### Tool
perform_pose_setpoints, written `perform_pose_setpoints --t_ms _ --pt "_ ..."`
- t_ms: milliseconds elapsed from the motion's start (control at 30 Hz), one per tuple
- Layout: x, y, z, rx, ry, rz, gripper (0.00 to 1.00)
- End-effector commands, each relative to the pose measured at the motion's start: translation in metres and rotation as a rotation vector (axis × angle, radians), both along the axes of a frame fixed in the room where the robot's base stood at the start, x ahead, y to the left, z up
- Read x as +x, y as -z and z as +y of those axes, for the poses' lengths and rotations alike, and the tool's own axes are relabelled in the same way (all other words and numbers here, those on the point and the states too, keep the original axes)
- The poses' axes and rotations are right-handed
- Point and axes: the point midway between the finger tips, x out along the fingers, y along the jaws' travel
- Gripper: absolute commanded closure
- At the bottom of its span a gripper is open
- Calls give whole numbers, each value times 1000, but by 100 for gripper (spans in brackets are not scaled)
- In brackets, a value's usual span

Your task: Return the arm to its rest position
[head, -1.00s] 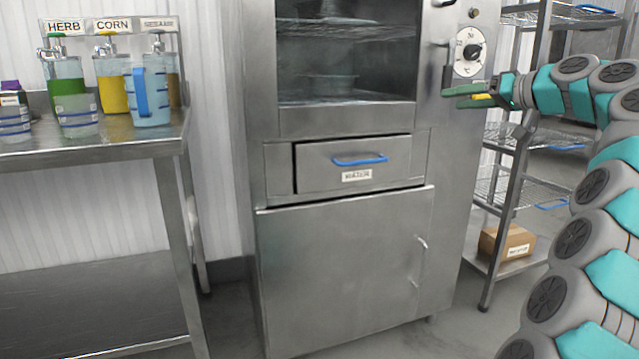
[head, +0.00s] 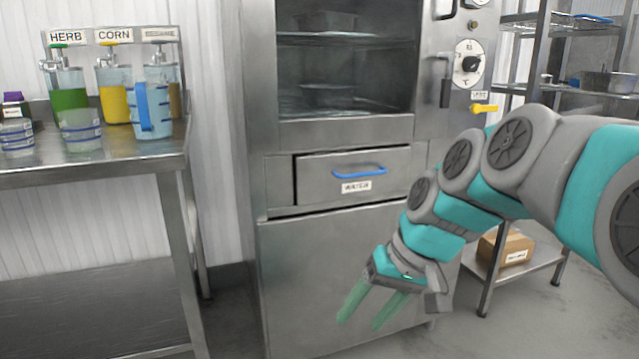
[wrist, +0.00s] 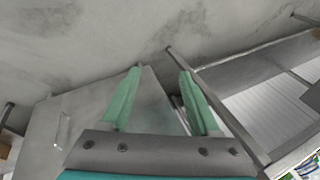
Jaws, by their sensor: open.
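My gripper (head: 364,308) is open and empty, with its two green fingers pointing down and to the left in the head view. It hangs in front of the lower door of the steel cabinet (head: 300,285). In the wrist view my gripper (wrist: 155,100) shows its two fingers spread apart with nothing between them. My teal and grey arm reaches in from the right and bends downward.
The cabinet has a WATER drawer (head: 320,175), a dial (head: 468,64) and a yellow lever (head: 484,108). A steel table (head: 90,160) at left holds dispensers and a blue-handled jug (head: 151,110).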

Motion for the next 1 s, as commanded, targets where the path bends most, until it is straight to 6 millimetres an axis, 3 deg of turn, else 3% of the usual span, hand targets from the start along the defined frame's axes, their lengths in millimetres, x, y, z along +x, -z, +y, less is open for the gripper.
perform_pose_setpoints --t_ms 33,300,500,633,1000 --pt "-26 14 -3 -45 0 38 38" --pt "-150 91 -45 -279 35 228 38" --pt "-208 120 -72 -383 60 308 38" --pt "-221 127 -79 -406 66 326 38" --pt "-221 127 -79 -408 67 327 38"
